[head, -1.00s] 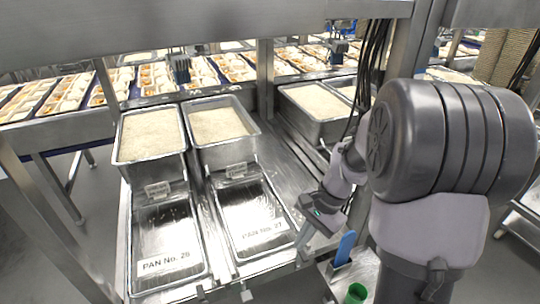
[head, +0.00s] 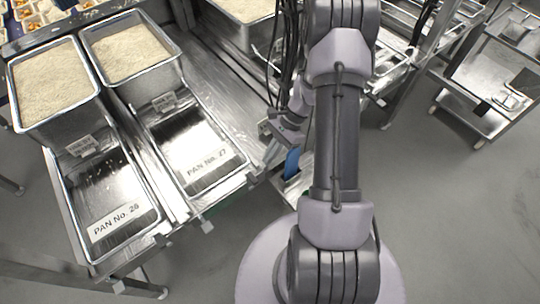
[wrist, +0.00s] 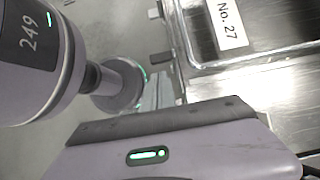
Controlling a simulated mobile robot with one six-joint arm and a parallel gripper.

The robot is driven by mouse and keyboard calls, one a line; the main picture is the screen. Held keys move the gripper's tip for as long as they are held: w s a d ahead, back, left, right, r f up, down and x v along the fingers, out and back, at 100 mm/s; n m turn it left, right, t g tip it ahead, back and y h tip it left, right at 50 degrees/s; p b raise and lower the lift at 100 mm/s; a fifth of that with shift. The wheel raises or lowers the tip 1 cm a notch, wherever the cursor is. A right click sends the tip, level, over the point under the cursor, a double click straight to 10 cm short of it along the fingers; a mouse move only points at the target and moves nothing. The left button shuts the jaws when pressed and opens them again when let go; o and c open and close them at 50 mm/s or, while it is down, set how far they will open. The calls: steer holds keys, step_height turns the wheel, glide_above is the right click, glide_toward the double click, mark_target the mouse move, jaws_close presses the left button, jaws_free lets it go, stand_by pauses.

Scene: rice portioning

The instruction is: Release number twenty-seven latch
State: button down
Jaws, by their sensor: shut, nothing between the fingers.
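The pan labelled No. 27 (head: 222,163) is a shallow shiny metal pan at left centre in the head view, below a deep rice pan. Its label and corner also show in the wrist view (wrist: 232,22). Small pale tabs (head: 206,226) stick out along the front edge; two show left of the pan in the wrist view (wrist: 154,13). I cannot tell which one is the number 27 latch. My gripper (head: 270,152) is shut and empty, just right of the No. 27 pan's front corner. Its fingertips are small and partly unclear.
The No. 26 pan (head: 108,185) lies to the left. Two deep rice pans (head: 55,85) (head: 125,50) stand behind. A blue object (head: 292,162) is close beside my gripper. Cables (head: 290,50) hang behind it. A metal cart (head: 490,85) stands at right. The floor in front is clear.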

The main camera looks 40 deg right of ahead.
steer(key=b+x, duration=0.1)
steer(key=x, duration=0.5)
steer(key=shift+b, duration=0.35)
steer(key=shift+w, duration=0.15)
